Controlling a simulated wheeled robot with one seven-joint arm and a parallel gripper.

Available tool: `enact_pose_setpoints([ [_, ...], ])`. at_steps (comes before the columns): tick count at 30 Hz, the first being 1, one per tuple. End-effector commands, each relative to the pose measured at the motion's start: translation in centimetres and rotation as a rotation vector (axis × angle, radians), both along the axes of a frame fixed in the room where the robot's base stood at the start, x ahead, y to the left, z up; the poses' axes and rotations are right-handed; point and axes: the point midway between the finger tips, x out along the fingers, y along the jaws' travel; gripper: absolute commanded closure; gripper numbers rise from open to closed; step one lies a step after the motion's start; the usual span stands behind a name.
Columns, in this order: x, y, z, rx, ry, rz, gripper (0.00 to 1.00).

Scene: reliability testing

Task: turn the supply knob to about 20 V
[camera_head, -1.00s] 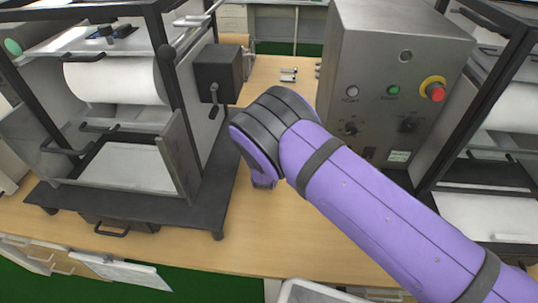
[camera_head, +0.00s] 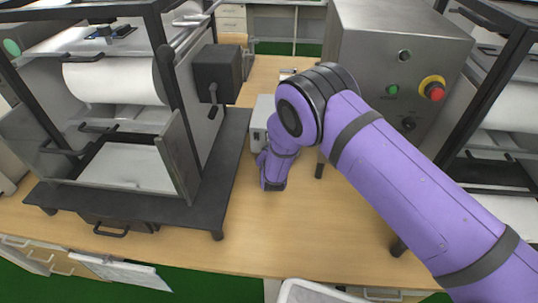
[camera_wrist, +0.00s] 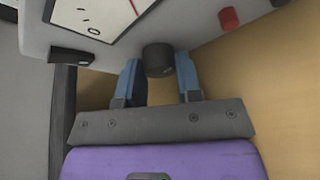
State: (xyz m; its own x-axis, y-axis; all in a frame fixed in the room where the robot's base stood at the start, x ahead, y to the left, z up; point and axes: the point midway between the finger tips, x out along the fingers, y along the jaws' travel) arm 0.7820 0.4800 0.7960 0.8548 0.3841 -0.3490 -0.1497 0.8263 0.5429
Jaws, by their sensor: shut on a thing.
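The supply is a light grey box, partly visible behind my arm in the head view (camera_head: 258,122). In the wrist view its front panel (camera_wrist: 178,22) carries a white meter face (camera_wrist: 98,14), cut by the top edge. The black round supply knob (camera_wrist: 157,58) sits below the meter. My gripper (camera_wrist: 158,72) is shut on the knob, with one blue-grey finger on each side. The needle reading and the knob's mark are too small or cut off to tell. The gripper's fingers are hidden in the head view.
A red terminal (camera_wrist: 229,18) is right of the knob and a black part (camera_wrist: 71,57) is left. A metal cabinet (camera_head: 372,55) with a red stop button stands at right, close to my arm. A black-framed roller machine (camera_head: 185,140) stands left. Table (camera_head: 255,215) in front is clear.

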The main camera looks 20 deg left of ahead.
Motion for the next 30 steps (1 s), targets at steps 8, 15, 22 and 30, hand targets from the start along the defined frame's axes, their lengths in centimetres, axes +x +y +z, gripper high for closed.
enact_pose_setpoints([
  [8, 0.0, -0.1, -0.1, -0.002, 0.002, -0.001, 0.47],
  [15, 0.0, 0.0, -0.1, -0.002, 0.000, -0.001, 0.43],
  [22, -1.1, -0.5, 0.4, -0.002, 0.001, -0.001, 0.43],
  [30, -5.3, -2.4, 2.2, -0.003, 0.002, -0.001, 0.43],
])
